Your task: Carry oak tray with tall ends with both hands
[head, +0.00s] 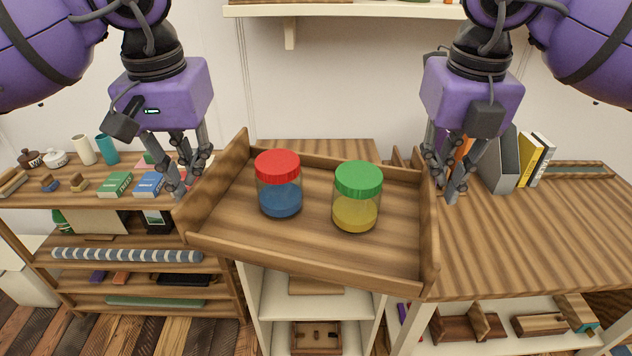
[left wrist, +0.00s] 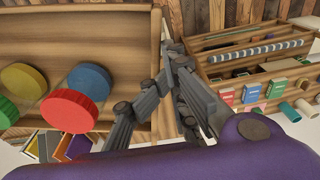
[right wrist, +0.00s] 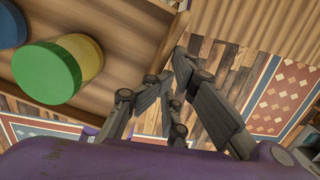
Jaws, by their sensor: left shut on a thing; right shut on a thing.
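The oak tray with tall ends (head: 310,243) is held up in the air between my two grippers, sloping a little down to the right in the head view. On it stand a jar with a red lid and blue contents (head: 279,184) and a jar with a green lid and yellow contents (head: 357,197), both upright and apart. My left gripper (head: 188,190) is shut on the tray's left end wall, which shows in the left wrist view (left wrist: 155,75). My right gripper (head: 447,192) is shut on the right end wall, seen in the right wrist view (right wrist: 172,50).
A wooden shelf unit (head: 150,260) with books, jars and vases is on the left. A plank-topped table (head: 540,235) with a grey file holder (head: 503,165) and books is on the right. A cream shelf unit (head: 275,300) stands below the tray.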

